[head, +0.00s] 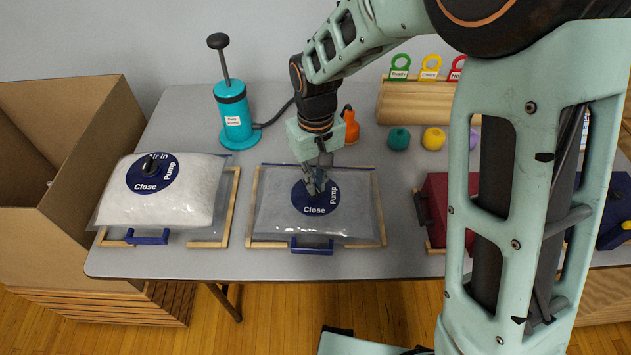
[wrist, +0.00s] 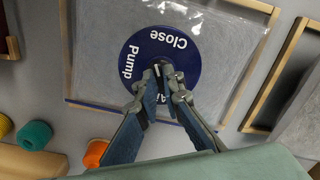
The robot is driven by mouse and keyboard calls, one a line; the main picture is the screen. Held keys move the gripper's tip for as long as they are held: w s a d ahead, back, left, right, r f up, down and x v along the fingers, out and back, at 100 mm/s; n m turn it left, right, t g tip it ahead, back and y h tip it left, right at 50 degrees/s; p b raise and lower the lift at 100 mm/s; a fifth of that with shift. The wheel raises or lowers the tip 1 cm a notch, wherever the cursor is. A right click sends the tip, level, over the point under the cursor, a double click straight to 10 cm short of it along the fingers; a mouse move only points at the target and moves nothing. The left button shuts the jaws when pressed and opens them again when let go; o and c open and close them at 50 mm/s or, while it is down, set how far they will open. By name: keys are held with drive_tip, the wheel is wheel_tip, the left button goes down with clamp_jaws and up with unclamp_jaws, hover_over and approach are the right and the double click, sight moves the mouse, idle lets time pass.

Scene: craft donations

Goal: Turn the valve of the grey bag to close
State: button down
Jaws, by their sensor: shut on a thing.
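The grey bag (head: 352,218) lies flat in a wooden frame at the middle of the table; it also shows in the wrist view (wrist: 95,50). On it is a round dark blue valve dial (head: 299,200) with white words, "Close" and "Pump" readable. In the wrist view the dial (wrist: 190,35) also shows "Air in", partly covered by my fingers. My gripper (head: 317,187) points down over the dial's centre, shut on the valve knob. Its fingertips (wrist: 161,70) hide nearly all of the knob, so its pointing direction is unclear.
A white bag (head: 190,205) with a similar dial lies in a frame on the left. A teal pump (head: 233,115) stands behind. A red box (head: 435,195) is to the right.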

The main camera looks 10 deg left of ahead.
drive_tip(key=m, duration=0.5)
idle(0.8)
drive_tip(key=c, duration=2.1)
unclamp_jaws()
wheel_tip(320, 180, up, 12)
